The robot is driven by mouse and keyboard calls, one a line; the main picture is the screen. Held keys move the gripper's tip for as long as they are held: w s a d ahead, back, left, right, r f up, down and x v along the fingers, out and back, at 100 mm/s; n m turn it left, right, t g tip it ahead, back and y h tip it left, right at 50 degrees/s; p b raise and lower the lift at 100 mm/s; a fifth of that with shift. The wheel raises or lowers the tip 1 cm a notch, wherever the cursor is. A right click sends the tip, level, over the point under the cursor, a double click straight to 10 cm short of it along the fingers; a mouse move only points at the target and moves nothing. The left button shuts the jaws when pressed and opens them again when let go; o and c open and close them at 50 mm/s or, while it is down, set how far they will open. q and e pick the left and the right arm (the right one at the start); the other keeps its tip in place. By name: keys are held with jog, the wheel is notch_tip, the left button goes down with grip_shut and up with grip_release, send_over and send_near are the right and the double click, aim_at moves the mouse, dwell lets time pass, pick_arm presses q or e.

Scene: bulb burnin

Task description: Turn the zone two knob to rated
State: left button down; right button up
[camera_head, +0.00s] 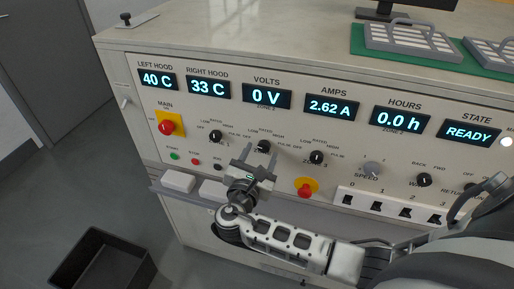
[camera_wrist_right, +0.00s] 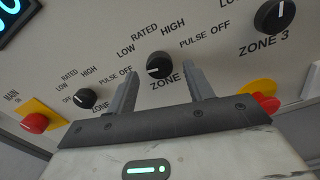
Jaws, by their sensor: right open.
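The zone two knob (camera_head: 263,146) is a black dial on the panel below the VOLTS display, which reads 0 V. In the right wrist view the knob (camera_wrist_right: 158,65) shows a white mark pointing left, toward the OFF label. LOW, RATED and HIGH are printed above it. My right gripper (camera_head: 259,157) is open in front of the panel, just below the knob in the picture. In the right wrist view its fingers (camera_wrist_right: 159,78) stand on either side of the knob, with nothing between them; contact is not visible. My left gripper is not in view.
The zone 1 knob (camera_wrist_right: 84,98) and zone 3 knob (camera_head: 316,157) flank it. A red button on yellow (camera_head: 306,187) lies low right of the gripper. A red MAIN switch (camera_head: 168,124) is at left. A ledge (camera_head: 160,190) juts below; a dark bin (camera_head: 84,262) stands on the floor.

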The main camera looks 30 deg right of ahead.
jog(key=shift+w+d, duration=0.4)
jog(key=shift+d, duration=0.1)
jog(key=c, duration=1)
